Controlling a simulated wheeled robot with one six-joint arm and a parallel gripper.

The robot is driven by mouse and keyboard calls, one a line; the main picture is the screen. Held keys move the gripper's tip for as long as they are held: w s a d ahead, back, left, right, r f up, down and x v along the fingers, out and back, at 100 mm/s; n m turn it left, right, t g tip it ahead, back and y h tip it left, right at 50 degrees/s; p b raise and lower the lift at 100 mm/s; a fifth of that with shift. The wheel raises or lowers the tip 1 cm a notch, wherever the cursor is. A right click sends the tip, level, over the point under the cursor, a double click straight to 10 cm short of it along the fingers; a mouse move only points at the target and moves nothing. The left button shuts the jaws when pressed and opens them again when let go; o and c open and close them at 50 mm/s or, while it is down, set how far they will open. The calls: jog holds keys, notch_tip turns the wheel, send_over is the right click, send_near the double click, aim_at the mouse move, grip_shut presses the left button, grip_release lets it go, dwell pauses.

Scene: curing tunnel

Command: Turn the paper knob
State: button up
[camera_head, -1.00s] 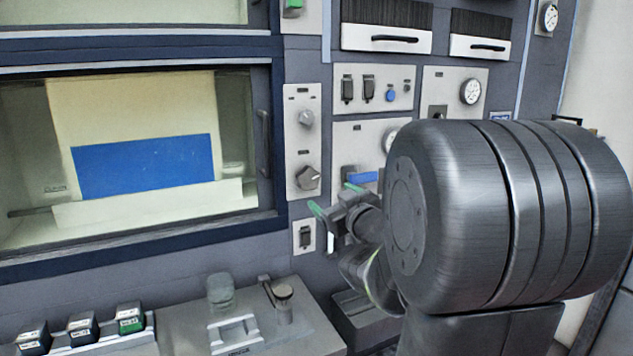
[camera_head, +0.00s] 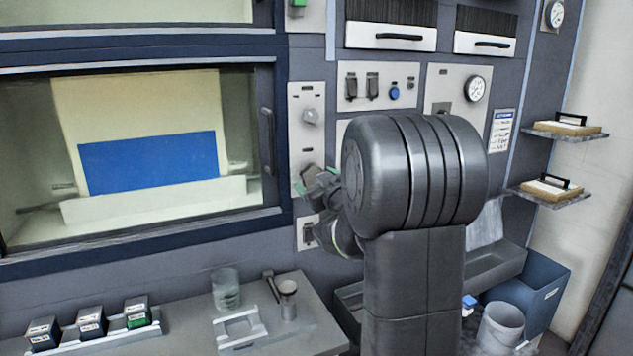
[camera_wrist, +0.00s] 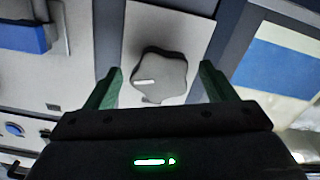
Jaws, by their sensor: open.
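Two grey knobs sit one above the other on a light panel (camera_head: 294,102) right of the oven window in the head view. The labels are too small to read, so I cannot tell which is the paper knob. The upper knob (camera_head: 310,116) is clear of my arm. The lower knob (camera_head: 308,174) is partly hidden by my gripper (camera_head: 318,187). In the wrist view, a lobed grey knob (camera_wrist: 162,75) with a white pointer line lies between the green fingertips of my gripper (camera_wrist: 161,68). The fingers are open, one on each side, with gaps to the knob.
A window with a blue sheet (camera_head: 150,162) and a vertical handle (camera_head: 267,140) is left of the panel. A switch (camera_head: 308,234) sits below the lower knob. A ledge below holds a glass jar (camera_head: 225,290) and a metal cup (camera_head: 288,300). Shelves (camera_head: 566,130) hang at right.

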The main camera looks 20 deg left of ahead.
jog(key=c, duration=1)
jog(key=shift+m, duration=0.4)
jog(key=m+p, duration=0.1)
jog(key=m, duration=0.2)
jog(key=shift+s, duration=0.1)
jog(key=m+p, duration=0.1)
jog(key=m, duration=0.2)
jog(key=shift+a+m, duration=0.1)
jog(key=shift+m, duration=0.3)
jog(key=m+p, duration=0.2)
jog(key=m, duration=0.4)
jog(key=shift+s+a+r, duration=0.1)
jog(key=shift+s, duration=0.05)
